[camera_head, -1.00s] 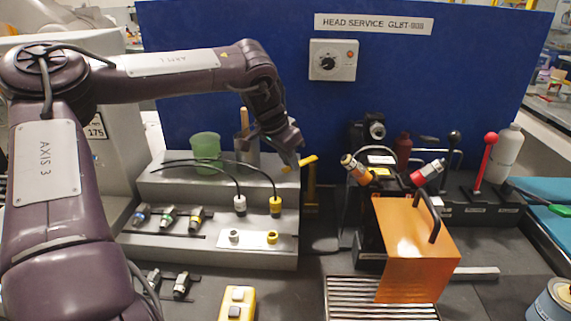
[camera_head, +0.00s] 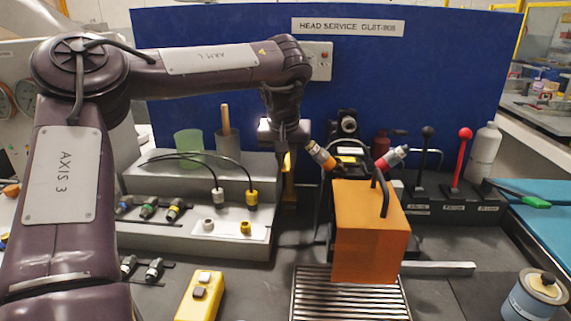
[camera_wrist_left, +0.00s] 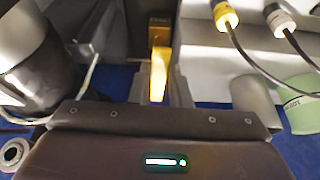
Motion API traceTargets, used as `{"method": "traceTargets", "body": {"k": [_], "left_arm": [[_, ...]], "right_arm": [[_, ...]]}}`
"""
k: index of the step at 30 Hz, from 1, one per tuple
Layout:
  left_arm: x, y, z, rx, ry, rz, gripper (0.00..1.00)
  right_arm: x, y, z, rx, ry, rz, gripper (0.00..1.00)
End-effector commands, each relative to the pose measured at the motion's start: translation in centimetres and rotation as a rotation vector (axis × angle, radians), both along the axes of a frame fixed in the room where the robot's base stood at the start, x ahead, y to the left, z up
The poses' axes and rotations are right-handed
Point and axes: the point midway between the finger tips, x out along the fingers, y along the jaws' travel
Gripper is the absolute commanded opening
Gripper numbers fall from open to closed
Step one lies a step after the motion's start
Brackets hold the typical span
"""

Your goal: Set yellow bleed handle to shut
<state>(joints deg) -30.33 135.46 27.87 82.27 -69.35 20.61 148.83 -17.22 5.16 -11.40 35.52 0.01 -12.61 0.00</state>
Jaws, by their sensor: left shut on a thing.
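The yellow bleed handle (camera_wrist_left: 158,76) stands between the two fingers of my left gripper (camera_wrist_left: 160,88) in the left wrist view, extending from a brass-coloured block (camera_wrist_left: 160,22). My left gripper is shut on it. In the head view my left gripper (camera_head: 284,147) points down between the grey stepped stand and the black machine. A narrow yellow part (camera_head: 288,185) shows just below it there; the handle itself is mostly hidden by the gripper. My right gripper is in neither view.
The grey stand (camera_head: 135,183) with cables, connectors and a green cup (camera_head: 188,145) is close on the left. The orange box (camera_head: 365,230) and yellow-tipped connector (camera_head: 320,155) are close on the right. A blue panel (camera_head: 220,70) stands behind.

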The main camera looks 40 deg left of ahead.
Motion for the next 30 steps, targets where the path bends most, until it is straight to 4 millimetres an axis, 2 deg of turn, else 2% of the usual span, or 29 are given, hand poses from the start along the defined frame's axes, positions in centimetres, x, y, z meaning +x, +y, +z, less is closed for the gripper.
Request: {"method": "traceTargets", "body": {"k": [7, 20, 21, 24, 26, 30], "left_arm": [[0.1, 0.0, 0.1, 0.000, -0.002, 0.050, 0.00], [0.1, 0.0, 0.1, -0.001, -0.004, 0.059, 0.00], [0.1, 0.0, 0.1, -0.001, -0.004, 0.059, 0.20], [0.1, 0.0, 0.1, -0.001, -0.003, 0.060, 0.33], [0.1, 0.0, 0.1, 0.000, -0.003, 0.059, 0.39], [0.1, 0.0, 0.1, -0.001, -0.002, 0.059, 0.39]], "right_arm": [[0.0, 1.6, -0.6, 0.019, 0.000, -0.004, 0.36], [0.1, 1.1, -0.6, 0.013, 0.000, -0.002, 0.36], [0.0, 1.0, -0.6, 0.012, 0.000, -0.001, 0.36], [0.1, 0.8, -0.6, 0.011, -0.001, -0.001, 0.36], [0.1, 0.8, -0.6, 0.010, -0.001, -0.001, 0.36], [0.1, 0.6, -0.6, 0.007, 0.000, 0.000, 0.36]]}}
